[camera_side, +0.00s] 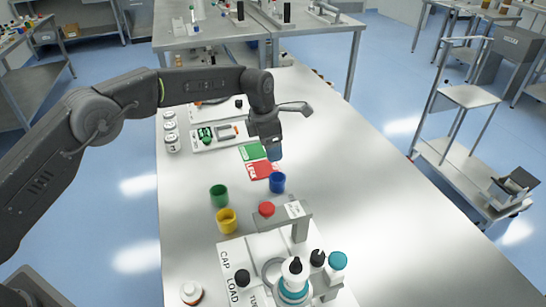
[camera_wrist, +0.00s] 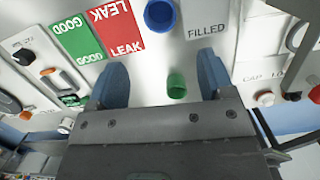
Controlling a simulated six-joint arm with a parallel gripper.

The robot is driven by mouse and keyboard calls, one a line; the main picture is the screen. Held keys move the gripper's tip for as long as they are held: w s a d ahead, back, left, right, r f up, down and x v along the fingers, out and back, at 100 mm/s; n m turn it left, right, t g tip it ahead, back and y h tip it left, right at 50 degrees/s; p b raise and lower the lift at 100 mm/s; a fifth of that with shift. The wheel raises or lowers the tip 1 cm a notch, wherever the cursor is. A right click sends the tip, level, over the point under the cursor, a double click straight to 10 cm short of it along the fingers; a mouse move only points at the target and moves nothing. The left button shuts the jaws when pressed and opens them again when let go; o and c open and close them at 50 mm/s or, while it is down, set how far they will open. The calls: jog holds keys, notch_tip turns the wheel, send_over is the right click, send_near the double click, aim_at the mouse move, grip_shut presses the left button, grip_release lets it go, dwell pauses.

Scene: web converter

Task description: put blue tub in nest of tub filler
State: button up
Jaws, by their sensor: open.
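The blue tub (camera_side: 278,183) stands upright on the white table, just in front of the red card in the side view. It also shows at the top of the wrist view (camera_wrist: 160,15). My gripper (camera_side: 272,154) is above the table, behind and above the blue tub. In the wrist view its blue fingers are spread wide (camera_wrist: 161,82) with nothing held. The tub filler (camera_side: 300,222) stands at the near end of the table, with a white base marked CAP, LOAD and TUB. A grey ring-shaped part (camera_side: 268,268) shows on it; I cannot tell if it is the nest.
A green tub (camera_side: 219,196) and a yellow tub (camera_side: 227,221) stand left of the blue tub. Green GOOD (camera_wrist: 72,40) and red LEAK (camera_wrist: 117,30) cards lie flat. A FILLED area (camera_wrist: 205,30) shows in the wrist view. The table's right side is clear.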

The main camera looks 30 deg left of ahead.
jog(key=shift+r, duration=0.5)
jog(key=s+a+r+m+t, duration=0.1)
jog(key=s+a+r+m, duration=0.45)
jog(key=s+r, duration=0.3)
jog(key=s+a+r+m+t, duration=0.1)
jog(key=s+a+r+m, duration=0.3)
jog(key=s+r+m, duration=0.45)
jog(key=s+a+r+m, duration=0.1)
jog(key=s+a+m, duration=0.1)
jog(key=s, duration=0.4)
jog(key=s+a+r+m+t, duration=0.1)
jog(key=s+a+m, duration=0.1)
jog(key=s, duration=0.4)
jog(key=shift+a+r+m+t+y, duration=0.3)
jog(key=shift+a+r+m+y, duration=0.1)
jog(key=shift+m, duration=0.5)
jog(key=shift+o, duration=0.4)
jog(key=s+a+f+m, duration=0.2)
jog(key=s+f+m, duration=0.3)
jog(key=s, duration=0.5)
jog(key=shift+m+t+y, duration=0.3)
jog(key=shift+m+t, duration=0.1)
jog(key=shift+m, duration=0.3)
jog(key=shift+s, duration=0.1)
